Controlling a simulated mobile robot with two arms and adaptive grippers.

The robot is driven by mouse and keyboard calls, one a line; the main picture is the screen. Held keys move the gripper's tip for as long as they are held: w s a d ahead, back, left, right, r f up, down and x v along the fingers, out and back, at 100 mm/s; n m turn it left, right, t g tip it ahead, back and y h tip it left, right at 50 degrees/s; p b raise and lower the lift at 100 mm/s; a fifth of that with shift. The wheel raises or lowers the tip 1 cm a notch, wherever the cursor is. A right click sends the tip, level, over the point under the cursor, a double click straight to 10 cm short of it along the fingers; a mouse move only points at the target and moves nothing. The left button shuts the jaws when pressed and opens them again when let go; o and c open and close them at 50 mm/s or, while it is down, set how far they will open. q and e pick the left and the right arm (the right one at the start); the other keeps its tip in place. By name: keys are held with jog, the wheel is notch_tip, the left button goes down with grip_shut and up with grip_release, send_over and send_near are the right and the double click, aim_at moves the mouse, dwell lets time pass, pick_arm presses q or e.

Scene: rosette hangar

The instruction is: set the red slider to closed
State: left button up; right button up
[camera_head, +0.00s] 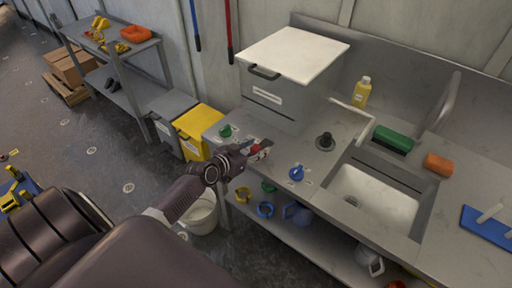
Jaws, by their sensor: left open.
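A small red part (266,146), which looks like the red slider, shows at the front left of the steel counter (274,192). My left gripper (262,153) is open right at it, and its fingers cover much of it. I cannot tell whether they touch it or which position the slider is in. Its label is hidden or too small to read. My right gripper is not in view.
A green knob (226,131) and a blue knob (296,173) flank the gripper. A black knob (325,141) stands behind, near the sink (374,195). A grey box with a white lid (292,54) rises behind the gripper. A bucket (201,214) stands below the arm.

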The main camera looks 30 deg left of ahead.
aim_at(266, 144)
pick_arm(q)
jog(key=shift+c, duration=0.6)
grip_shut()
jog(key=w+b, duration=0.1)
jog(key=w, duration=0.1)
jog(key=w+b, duration=0.1)
jog(key=w, duration=0.2)
jog(key=shift+w+d+f+b, duration=0.1)
jog(key=shift+w+d+b, duration=0.1)
jog(key=shift+w+b, duration=0.15)
jog(key=shift+r, duration=0.25)
jog(key=shift+c, duration=1.2)
grip_release()
jog(key=o, duration=0.4)
jog(key=shift+w+f, duration=0.15)
jog(key=shift+w, duration=0.05)
jog(key=shift+c, duration=0.2)
